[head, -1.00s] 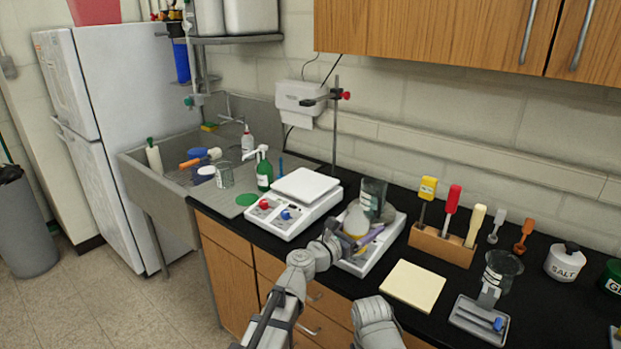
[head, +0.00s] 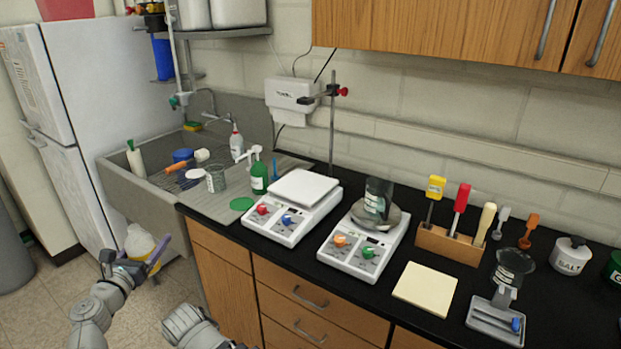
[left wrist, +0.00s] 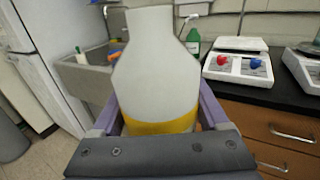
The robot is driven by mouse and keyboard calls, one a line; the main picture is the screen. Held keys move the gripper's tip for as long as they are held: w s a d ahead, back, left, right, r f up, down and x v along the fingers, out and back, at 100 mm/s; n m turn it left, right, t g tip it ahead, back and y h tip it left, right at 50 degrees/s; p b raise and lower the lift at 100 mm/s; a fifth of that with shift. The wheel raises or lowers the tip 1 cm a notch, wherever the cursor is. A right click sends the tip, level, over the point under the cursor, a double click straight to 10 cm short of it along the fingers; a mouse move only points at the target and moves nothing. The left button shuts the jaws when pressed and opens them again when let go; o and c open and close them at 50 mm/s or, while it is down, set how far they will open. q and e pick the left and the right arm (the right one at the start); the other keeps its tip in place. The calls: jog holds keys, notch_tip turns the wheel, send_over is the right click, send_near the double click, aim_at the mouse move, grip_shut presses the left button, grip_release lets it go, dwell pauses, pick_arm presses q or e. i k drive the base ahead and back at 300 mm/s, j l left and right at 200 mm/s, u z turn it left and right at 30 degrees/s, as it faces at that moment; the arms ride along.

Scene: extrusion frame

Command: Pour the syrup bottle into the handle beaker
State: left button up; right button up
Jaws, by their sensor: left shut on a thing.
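My left gripper (head: 143,262), with purple fingers, is shut on the syrup bottle (head: 140,243), a whitish bottle with amber liquid low in it. The bottle is held roughly upright over the floor in front of the sink, away from the counter. In the left wrist view the bottle (left wrist: 158,75) fills the middle between the fingers. A glass beaker (head: 379,199) stands on a round grey piece on the right-hand hot plate. I cannot tell which beaker has a handle. My right gripper is not in view.
The left-hand device (head: 292,207) has a bare white top. A green spray bottle (head: 259,176) and a glass vessel (head: 215,178) stand by the sink (head: 140,205). A tool block (head: 448,243) and a pale pad (head: 425,288) sit on the black counter. A stand rises behind.

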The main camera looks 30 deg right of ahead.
aim_at(383, 201)
jog(key=i+j+u, duration=0.1)
jog(key=u, duration=0.3)
jog(key=i+z, duration=0.15)
jog(key=z, duration=0.25)
jog(key=i+j+z, duration=0.15)
jog(key=z, duration=0.3)
jog(key=i+j+z, duration=0.1)
jog(key=z, duration=0.3)
jog(key=i+j+z, duration=0.1)
jog(key=j+z, duration=0.2)
jog(key=z, duration=0.15)
jog(key=i+j+z, duration=0.1)
jog(key=j+z, duration=0.85)
jog(key=i+l, duration=0.05)
jog(key=l, duration=0.05)
